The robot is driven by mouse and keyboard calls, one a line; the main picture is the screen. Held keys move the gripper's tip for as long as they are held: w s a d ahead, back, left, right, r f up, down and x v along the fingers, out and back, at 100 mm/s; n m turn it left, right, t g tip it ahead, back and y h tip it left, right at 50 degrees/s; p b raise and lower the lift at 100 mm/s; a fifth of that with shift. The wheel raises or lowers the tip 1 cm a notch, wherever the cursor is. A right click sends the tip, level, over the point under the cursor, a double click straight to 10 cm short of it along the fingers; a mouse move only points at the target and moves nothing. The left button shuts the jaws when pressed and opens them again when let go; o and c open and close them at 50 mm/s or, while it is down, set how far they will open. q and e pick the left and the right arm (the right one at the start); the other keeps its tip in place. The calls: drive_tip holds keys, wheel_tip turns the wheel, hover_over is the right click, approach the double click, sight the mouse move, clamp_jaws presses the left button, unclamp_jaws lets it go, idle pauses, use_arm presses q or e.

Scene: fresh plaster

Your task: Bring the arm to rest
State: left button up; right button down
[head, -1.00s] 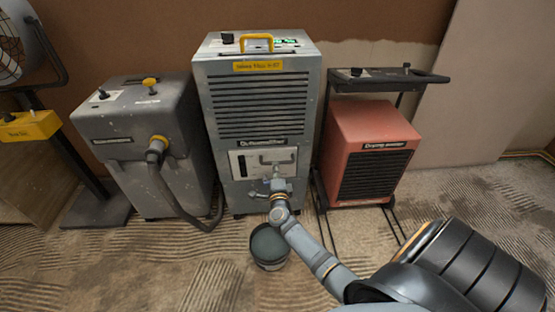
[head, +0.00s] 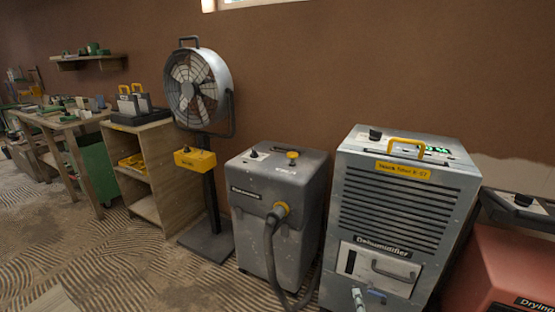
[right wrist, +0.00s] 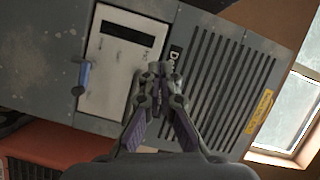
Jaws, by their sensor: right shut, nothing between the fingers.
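My right gripper (right wrist: 155,76) is shut and empty in the right wrist view. Its two fingers meet at the tips in front of the grey dehumidifier (right wrist: 220,35). The white front panel (right wrist: 112,62) is beside the fingertips, and a blue valve (right wrist: 83,76) sticks out beyond the panel at the left. I cannot tell whether the fingers touch the front. In the head view the dehumidifier (head: 400,213) stands upright at the right, its lower part cut off by the frame. Only small parts show near its blue valve (head: 375,294), at the bottom edge. My left gripper is not in view.
A grey machine with a hose (head: 272,205) stands left of the dehumidifier, then a fan on a stand (head: 198,92), a wooden shelf unit (head: 150,165) and a workbench (head: 70,122). A red drying heater (head: 500,270) is close on the right. Ridged floor lies open at front left.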

drive_tip(key=s+a+f+n+g+y, duration=0.65)
drive_tip(key=s+a+n, duration=0.35)
drive_tip(key=n, duration=0.2)
use_arm(q)
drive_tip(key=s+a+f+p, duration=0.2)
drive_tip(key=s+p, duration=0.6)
drive_tip(key=p, duration=0.6)
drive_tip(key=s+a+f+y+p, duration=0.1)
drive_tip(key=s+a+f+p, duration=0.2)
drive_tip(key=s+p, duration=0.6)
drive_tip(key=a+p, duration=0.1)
drive_tip(key=p, duration=0.4)
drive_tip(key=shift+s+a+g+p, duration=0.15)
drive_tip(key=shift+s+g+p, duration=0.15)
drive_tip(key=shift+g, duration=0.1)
use_arm(e)
drive_tip(key=s+d+f+n+g+h, duration=0.1)
drive_tip(key=s+d+f+g, duration=0.1)
drive_tip(key=s, duration=0.9)
drive_tip(key=s+d+f+n+g+h, duration=0.2)
drive_tip(key=s+d+f+g, duration=0.1)
drive_tip(key=s, duration=0.8)
drive_tip(key=s+d+f+n+g+h, duration=0.1)
drive_tip(key=s+d+g, duration=0.3)
drive_tip(key=s, duration=0.7)
drive_tip(key=shift+s+d+f+n+h, duration=0.4)
drive_tip(key=shift+d+f, duration=0.45)
drive_tip(key=shift+d, duration=0.35)
